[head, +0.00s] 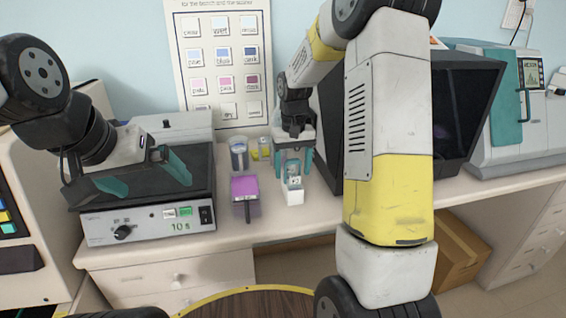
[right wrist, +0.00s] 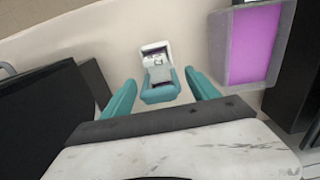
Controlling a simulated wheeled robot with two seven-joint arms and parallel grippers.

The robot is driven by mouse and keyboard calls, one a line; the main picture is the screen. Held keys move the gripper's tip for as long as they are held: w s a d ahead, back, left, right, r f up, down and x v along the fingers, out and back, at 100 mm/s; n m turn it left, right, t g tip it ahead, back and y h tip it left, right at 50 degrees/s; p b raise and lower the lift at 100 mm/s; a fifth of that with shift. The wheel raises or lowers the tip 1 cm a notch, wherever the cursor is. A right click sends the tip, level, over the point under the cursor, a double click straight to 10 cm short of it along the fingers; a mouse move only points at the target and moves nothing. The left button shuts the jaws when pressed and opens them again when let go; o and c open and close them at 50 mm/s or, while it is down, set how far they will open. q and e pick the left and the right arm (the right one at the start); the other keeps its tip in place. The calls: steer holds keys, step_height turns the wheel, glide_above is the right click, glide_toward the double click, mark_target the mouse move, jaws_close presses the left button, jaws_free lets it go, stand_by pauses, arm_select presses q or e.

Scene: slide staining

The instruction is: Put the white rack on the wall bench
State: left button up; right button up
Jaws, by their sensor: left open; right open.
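The small white rack (head: 294,195) with a teal handle is at the wall bench (head: 318,205), right of a purple tray; it also shows in the right wrist view (right wrist: 155,52). It appears to rest on the bench top. My right gripper (head: 293,158) is open just behind and above it, pointing down. In the right wrist view its teal fingertips (right wrist: 160,88) stand apart on either side of the rack's teal handle (right wrist: 161,92), with visible gaps. My left gripper (head: 143,176) is open and empty above the grey timer device at the left.
The purple tray (head: 244,187) and a grey cup (head: 239,155) stand close left of the rack. The grey device (head: 150,223) with a dial is further left. A dark monitor-like box (head: 465,110) stands right, partly behind my right arm. A round wooden stool top (head: 250,304) is in front.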

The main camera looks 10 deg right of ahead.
step_height(320, 180, up, 12)
steer(key=shift+f, duration=0.25)
steer(key=s+a+r+t+y, duration=0.1)
steer(key=s+r+t, duration=0.1)
steer(key=s, duration=1)
steer(key=s+a+r+t+y, duration=0.1)
steer(key=s+r+t, duration=0.2)
steer(key=s, duration=0.9)
steer(key=shift+s+t, duration=0.15)
steer(key=shift+t, duration=0.45)
steer(key=shift+a+r, duration=0.1)
